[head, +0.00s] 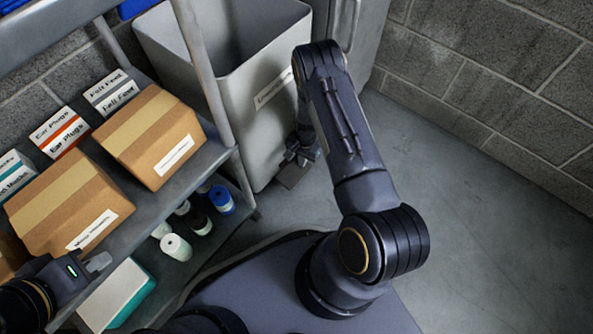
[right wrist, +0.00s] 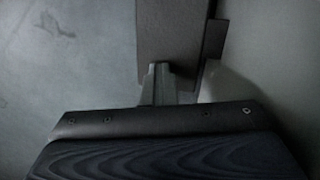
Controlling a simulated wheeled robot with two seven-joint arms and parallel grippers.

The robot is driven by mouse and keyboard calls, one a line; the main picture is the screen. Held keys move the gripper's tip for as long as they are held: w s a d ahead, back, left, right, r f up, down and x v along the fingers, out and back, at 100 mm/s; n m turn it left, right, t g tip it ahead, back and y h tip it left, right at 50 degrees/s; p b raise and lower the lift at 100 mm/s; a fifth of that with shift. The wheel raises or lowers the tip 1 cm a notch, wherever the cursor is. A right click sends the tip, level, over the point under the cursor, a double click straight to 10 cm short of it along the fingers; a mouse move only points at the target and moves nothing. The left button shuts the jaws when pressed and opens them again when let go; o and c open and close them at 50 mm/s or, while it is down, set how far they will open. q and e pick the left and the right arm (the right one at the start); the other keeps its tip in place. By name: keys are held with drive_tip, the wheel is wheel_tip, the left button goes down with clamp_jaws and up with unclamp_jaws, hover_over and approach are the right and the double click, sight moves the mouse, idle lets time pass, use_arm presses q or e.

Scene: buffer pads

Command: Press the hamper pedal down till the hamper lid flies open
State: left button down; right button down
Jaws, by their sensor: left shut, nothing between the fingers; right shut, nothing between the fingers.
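The grey hamper (head: 262,115) stands at the back centre in the head view. Its top is open and I see into it; I cannot make out a lid for certain. The dark flat pedal (head: 293,177) juts from its base near the floor. My right gripper (head: 298,158) is shut and points down at the pedal. In the right wrist view its shut fingertips (right wrist: 161,70) overlap the near end of the pedal (right wrist: 175,35); contact looks likely but is not certain. My left gripper (head: 98,262) is shut and empty at the lower left, by the shelf.
A metal shelf (head: 212,160) on the left holds cardboard boxes (head: 150,135) and small labelled cartons. Bottles (head: 176,247) stand on its lower level. A grey cabinet (head: 368,45) is beside the hamper. The floor (head: 480,230) on the right is clear.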

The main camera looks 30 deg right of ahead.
sight(301, 176)
drive_tip(key=shift+w+d+r, duration=0.1)
drive_tip(key=shift+r, duration=0.35)
wheel_tip(301, 176, up, 3)
drive_tip(key=shift+r+p, duration=0.1)
drive_tip(key=shift+p, duration=1)
drive_tip(key=s+a+r+p, duration=0.6)
drive_tip(key=s+r, duration=0.3)
drive_tip(key=s, duration=0.3)
drive_tip(key=shift+a+p, duration=0.3)
drive_tip(key=shift+a, duration=0.6)
drive_tip(key=shift+f, duration=0.1)
